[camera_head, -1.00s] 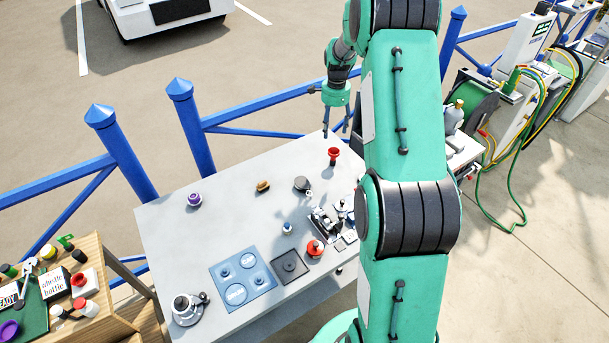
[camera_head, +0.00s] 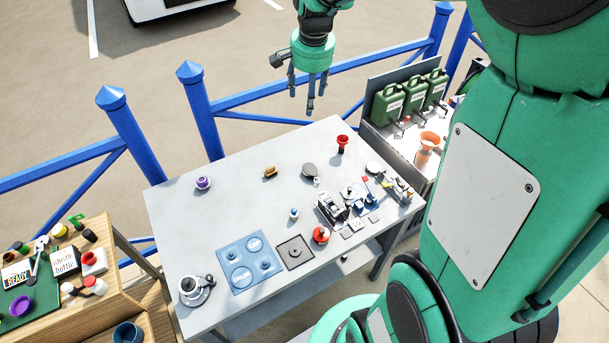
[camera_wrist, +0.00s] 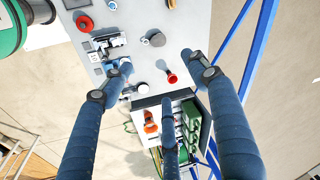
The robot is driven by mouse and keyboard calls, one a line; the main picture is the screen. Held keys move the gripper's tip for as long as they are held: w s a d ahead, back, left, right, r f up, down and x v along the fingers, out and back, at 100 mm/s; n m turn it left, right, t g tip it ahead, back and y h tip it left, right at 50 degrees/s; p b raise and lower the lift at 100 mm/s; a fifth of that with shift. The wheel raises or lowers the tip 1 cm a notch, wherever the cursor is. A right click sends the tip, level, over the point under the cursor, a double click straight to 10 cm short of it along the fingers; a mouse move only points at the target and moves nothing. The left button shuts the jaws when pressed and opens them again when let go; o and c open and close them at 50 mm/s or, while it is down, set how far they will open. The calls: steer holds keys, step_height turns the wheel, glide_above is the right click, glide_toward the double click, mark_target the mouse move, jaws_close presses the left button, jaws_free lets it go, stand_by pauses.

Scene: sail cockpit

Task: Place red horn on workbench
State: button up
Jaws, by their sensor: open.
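The red horn (camera_head: 342,142), a small red piece with a flared dark-mouthed top, stands upright on the far right part of the grey workbench (camera_head: 225,187). In the wrist view the red horn (camera_wrist: 171,78) lies between my spread fingers, below them and apart from them. My gripper (camera_head: 308,95) is open and empty, above and beyond the bench's far edge, up and left of the horn in the head view. Its three dark fingers also frame the bench in the wrist view (camera_wrist: 160,72).
A purple piece (camera_head: 203,183), a brown piece (camera_head: 270,172), a red round knob (camera_head: 321,235) and a blue plate (camera_head: 249,262) sit on the bench. Beyond its right end are green canisters (camera_head: 411,93) and an orange funnel (camera_head: 429,142). A blue railing (camera_head: 260,118) runs behind.

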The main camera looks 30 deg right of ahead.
steer(key=s+a+r+n+t, duration=0.1)
steer(key=s+a+r+n, duration=0.2)
steer(key=s+a, duration=0.3)
steer(key=s+a+r+n+t, duration=0.1)
steer(key=s+a+r+n, duration=0.15)
steer(key=s+a, duration=0.4)
steer(key=s+a+n, duration=0.2)
steer(key=s, duration=0.5)
steer(key=s+a+f+n+t, duration=0.1)
steer(key=s+a+n, duration=0.1)
steer(key=s, duration=0.5)
steer(key=shift+s+a+f+n+y, duration=0.2)
steer(key=shift+s+a+n+y, duration=0.15)
steer(key=shift+n, duration=0.4)
steer(key=shift+f+b, duration=1.85)
steer(key=shift+f, duration=0.05)
